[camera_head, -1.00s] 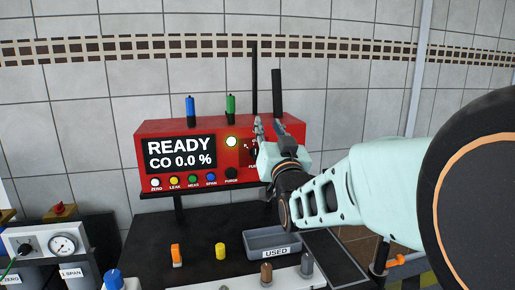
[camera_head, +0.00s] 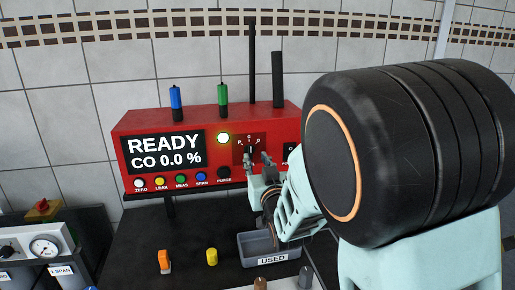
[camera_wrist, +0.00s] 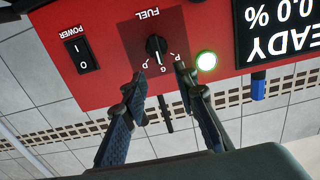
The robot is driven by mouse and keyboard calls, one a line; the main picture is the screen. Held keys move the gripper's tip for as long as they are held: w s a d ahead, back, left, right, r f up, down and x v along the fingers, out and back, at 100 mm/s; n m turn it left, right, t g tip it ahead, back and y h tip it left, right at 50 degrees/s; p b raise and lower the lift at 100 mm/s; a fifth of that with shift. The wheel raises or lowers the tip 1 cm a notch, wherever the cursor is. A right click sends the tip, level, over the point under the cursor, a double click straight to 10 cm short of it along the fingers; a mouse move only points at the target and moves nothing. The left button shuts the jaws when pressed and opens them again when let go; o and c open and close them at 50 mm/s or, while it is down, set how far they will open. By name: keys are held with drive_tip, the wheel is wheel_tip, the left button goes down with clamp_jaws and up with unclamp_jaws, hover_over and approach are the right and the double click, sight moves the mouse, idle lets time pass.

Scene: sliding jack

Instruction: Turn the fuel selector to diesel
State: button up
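The fuel selector (camera_wrist: 156,46) is a small black knob on a dark red plate labelled FUEL, with marks P, G and D; the wrist view shows it upside down. Its white pointer line appears to face the middle mark, G. In the head view the selector (camera_head: 250,148) is partly behind my fingers. My gripper (camera_wrist: 160,76) is open, one finger near the D mark and the other near the P mark. Nothing is between the fingertips. Whether they touch the panel I cannot tell. My gripper (camera_head: 260,160) also shows in the head view.
The red analyser (camera_head: 228,118) reads READY, CO 0.0 %, with a row of coloured buttons below. A power switch (camera_wrist: 76,55) and a lit green lamp (camera_wrist: 206,61) flank the selector. A grey USED tray (camera_head: 244,250), an orange piece (camera_head: 164,261) and a yellow piece (camera_head: 212,257) are below.

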sight(251, 147)
drive_tip(key=p+x, duration=0.1)
drive_tip(key=x, duration=0.6)
drive_tip(key=shift+w+f, duration=0.1)
drive_tip(key=shift+w, duration=0.05)
clamp_jaws()
